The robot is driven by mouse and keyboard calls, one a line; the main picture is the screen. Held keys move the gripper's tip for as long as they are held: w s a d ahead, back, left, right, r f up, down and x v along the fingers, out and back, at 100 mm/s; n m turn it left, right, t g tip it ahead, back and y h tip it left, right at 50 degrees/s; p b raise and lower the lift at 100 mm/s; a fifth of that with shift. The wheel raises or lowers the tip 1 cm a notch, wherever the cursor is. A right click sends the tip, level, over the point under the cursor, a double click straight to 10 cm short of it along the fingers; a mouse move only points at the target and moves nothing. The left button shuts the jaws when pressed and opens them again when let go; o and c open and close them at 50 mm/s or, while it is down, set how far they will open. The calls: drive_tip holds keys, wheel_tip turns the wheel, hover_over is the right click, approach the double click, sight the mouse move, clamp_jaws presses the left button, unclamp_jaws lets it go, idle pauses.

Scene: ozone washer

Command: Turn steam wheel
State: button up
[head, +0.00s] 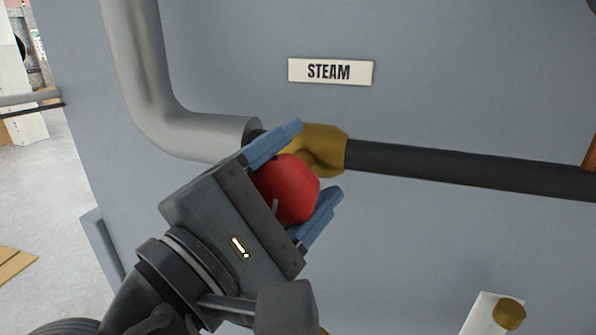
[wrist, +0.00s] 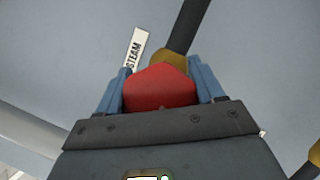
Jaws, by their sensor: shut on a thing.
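The red steam wheel (head: 290,189) sits in front of a brass valve body (head: 322,150) on the pipe, under a white "STEAM" label (head: 331,72). My gripper (head: 308,176) has its two blue fingers on opposite sides of the wheel and is shut on it. In the wrist view the red wheel (wrist: 160,88) lies between the blue fingers (wrist: 162,88), with the brass valve (wrist: 169,58) just behind it. Part of the wheel is hidden by my gripper's body.
A grey insulated pipe (head: 150,100) comes down and bends toward the valve from the left. A dark pipe (head: 460,170) runs right from it along the grey wall. Another brass fitting (head: 509,313) shows at lower right. Open floor (head: 50,200) lies to the left.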

sight(272, 201)
drive_tip(key=shift+f, duration=0.1)
drive_tip(key=o, duration=1)
drive_tip(key=b+v, duration=0.1)
drive_tip(key=v, duration=0.6)
drive_tip(key=shift+s+a, duration=0.25)
drive_tip(key=shift+s, duration=0.05)
